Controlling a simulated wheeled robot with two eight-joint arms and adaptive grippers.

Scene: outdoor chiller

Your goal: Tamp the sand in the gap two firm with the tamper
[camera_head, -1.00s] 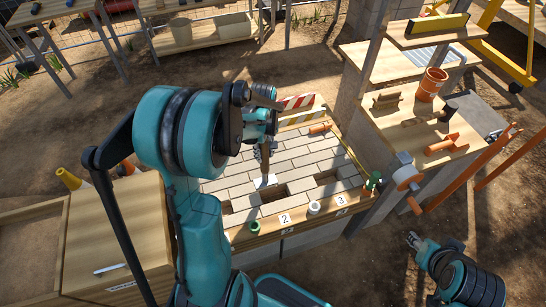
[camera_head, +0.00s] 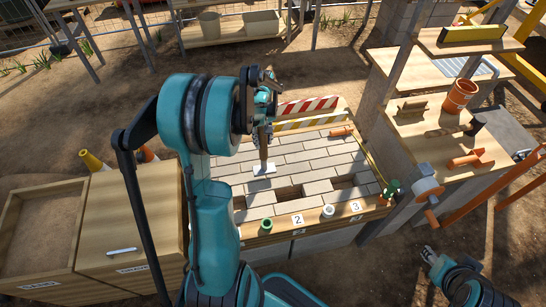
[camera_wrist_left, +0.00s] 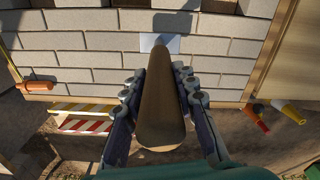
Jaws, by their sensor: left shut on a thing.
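My left gripper (camera_head: 262,132) is shut on the brown wooden handle of the tamper (camera_head: 263,153). The tamper is upright with its pale flat foot down, over the paving left of and behind gap two (camera_head: 288,193). I cannot tell whether the foot touches the bricks. In the left wrist view, the handle (camera_wrist_left: 160,105) runs between the fingers and hides part of the foot (camera_wrist_left: 172,42). Gap two is a dark opening behind the number 2 label (camera_head: 297,219); its sand level is unclear. My right gripper (camera_head: 430,251) is low at the right, away from the paving; its jaw state is unclear.
Another gap (camera_head: 343,182) lies at right and one at left, partly hidden by my arm. A striped barrier (camera_head: 306,107) stands behind. Shelves with pots and tools are at right.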

